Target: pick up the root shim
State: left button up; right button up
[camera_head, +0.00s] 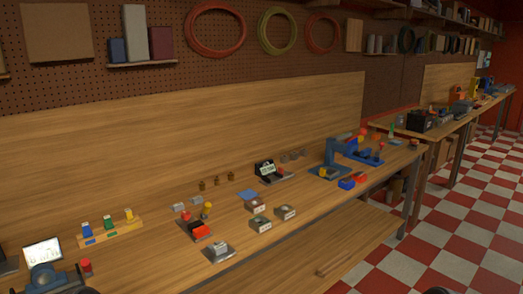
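I cannot tell which of the small parts on the wooden workbench (150,262) is the root shim. Small trays with labelled fronts (260,224) stand near the middle of the bench, with a second such tray (285,212) beside them. A grey tray or plate (219,251) lies near the front edge. Small grey blocks (196,200) and a red block (201,230) lie left of the labelled trays. Neither gripper can be made out; only small dark shapes cut the bottom edge of the view.
A wooden rack with coloured pegs (108,230) and a small screen (42,252) stand at left. A blue stand (335,158) stands further right, with red and blue blocks (352,180) in front. The bench front between is mostly clear. Checkered floor (440,240) lies at right.

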aim_at(221, 248)
jog(key=i+l+u, duration=0.2)
jog(key=u, duration=0.25)
jog(key=i+l+u, duration=0.15)
jog(key=l+u, duration=0.3)
jog(key=i+l, duration=0.15)
jog(key=l, duration=0.3)
jog(key=i+l+u, duration=0.1)
jog(key=l, duration=0.4)
jog(key=i+l, duration=0.2)
jog(key=l, duration=0.25)
jog(key=i+l+u, duration=0.15)
jog(key=l, duration=0.85)
jog(key=i+l+u, duration=0.1)
jog(key=l, duration=0.4)
jog(key=i+l, duration=0.15)
jog(key=l, duration=0.35)
jog(key=u, duration=0.05)
